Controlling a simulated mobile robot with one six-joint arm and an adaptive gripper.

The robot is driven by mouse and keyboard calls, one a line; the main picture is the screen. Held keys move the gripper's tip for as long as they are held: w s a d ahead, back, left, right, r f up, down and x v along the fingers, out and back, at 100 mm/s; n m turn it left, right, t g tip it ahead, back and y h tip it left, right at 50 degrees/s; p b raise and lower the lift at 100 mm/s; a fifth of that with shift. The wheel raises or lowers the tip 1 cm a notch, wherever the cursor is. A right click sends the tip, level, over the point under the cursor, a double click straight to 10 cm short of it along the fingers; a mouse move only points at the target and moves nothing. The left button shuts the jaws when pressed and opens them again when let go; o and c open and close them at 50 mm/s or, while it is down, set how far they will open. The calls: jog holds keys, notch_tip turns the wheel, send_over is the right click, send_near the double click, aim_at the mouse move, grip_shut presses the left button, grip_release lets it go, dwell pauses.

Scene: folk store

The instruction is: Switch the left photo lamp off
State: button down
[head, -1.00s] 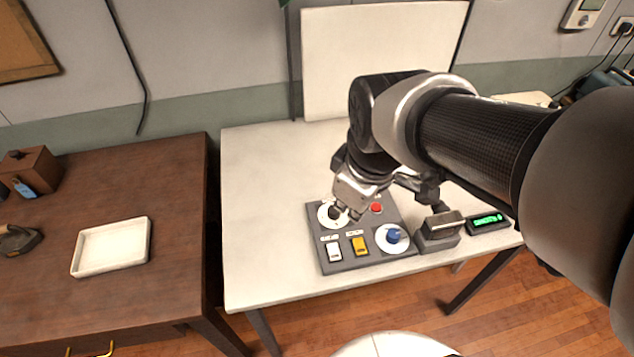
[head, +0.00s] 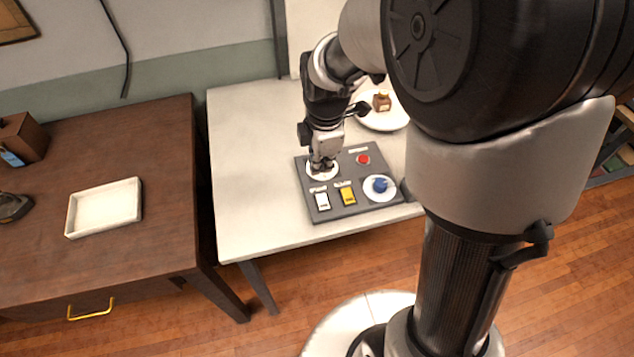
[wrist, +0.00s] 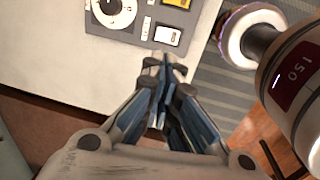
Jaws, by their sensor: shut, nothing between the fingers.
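A dark grey control panel (head: 333,213) lies on the white table. It carries a white rocker switch (head: 323,201), a yellow rocker (head: 347,195), a red button (head: 363,159), a blue knob (head: 380,185) and a dial (head: 314,175) at the upper left. Its labels are too small to read, and no lamp is in view. My gripper (head: 322,166) is in front of the dial and hides part of it. In the wrist view, my gripper (wrist: 164,72) is shut and empty, its tips near the panel's edge below the white rocker (wrist: 167,35). Contact cannot be told.
The white table (head: 240,195) is clear left of the panel. A plate (head: 385,116) with a small brown item stands behind the panel. A brown desk (head: 165,170) at left holds a white tray (head: 105,207). My arm hides the table's right side.

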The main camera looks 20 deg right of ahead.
aim_at(319, 198)
jog(key=f+b, duration=0.1)
jog(key=f, duration=0.3)
jog(key=w+f+b, duration=0.1)
jog(key=f+b, duration=0.1)
jog(key=f, duration=0.3)
jog(key=f+b, duration=0.2)
jog(key=f, duration=0.3)
jog(key=shift+w, duration=0.3)
jog(key=shift+w+g+p, duration=0.1)
jog(key=shift+g+p, duration=0.2)
jog(key=shift+p, duration=0.2)
jog(key=shift+w+f, duration=0.1)
jog(key=shift+f, duration=0.15)
jog(key=shift+s+r, duration=0.2)
jog(key=shift+s, duration=0.65)
